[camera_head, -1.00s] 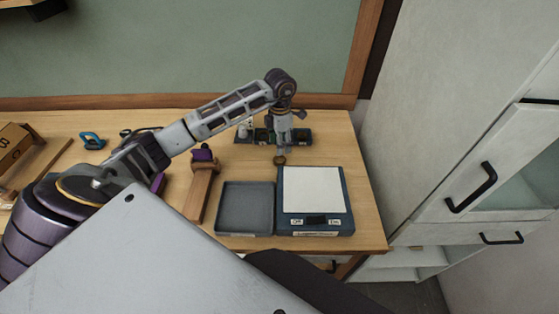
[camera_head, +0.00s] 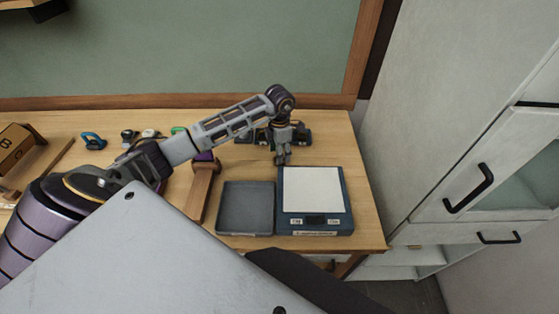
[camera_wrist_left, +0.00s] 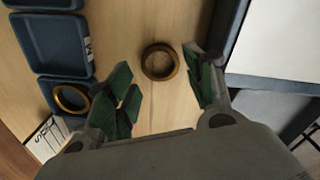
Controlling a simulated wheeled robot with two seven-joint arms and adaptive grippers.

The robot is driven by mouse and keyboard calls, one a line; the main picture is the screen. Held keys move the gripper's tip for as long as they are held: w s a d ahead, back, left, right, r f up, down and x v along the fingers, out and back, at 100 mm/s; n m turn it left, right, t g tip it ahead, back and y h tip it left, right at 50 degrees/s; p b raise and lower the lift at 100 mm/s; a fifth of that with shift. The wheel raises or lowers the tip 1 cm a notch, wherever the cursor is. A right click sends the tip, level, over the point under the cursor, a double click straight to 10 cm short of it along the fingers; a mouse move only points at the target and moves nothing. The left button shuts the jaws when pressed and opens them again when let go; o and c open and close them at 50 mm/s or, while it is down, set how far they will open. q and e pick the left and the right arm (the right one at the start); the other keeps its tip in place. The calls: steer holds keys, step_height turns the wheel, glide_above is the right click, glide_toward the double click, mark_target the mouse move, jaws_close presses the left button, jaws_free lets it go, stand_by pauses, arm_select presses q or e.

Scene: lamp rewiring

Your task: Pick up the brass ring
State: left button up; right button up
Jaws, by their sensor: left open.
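The brass ring (camera_wrist_left: 159,62) lies flat on the wooden table in the left wrist view. My left gripper (camera_wrist_left: 165,82) is open, with its green-padded fingers apart on either side and just short of the ring. The ring is not touched by either finger as far as I can see. In the head view the left gripper (camera_head: 282,160) points down near the top left corner of the scale and hides the ring. A second brass-coloured ring (camera_wrist_left: 71,98) sits in a compartment of a dark blue tray. My right gripper is not in view.
The scale (camera_head: 345,228) with a white plate stands right beside the gripper. An empty grey tray (camera_head: 246,208) lies to its left. The dark compartment tray (camera_wrist_left: 52,46) stands close behind. A wooden stand (camera_head: 199,192) is further left.

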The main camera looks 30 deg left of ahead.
arm_select(q)
steer(key=shift+f+p, duration=0.35)
steer(key=shift+f, duration=1.35)
steer(key=c, duration=0.7)
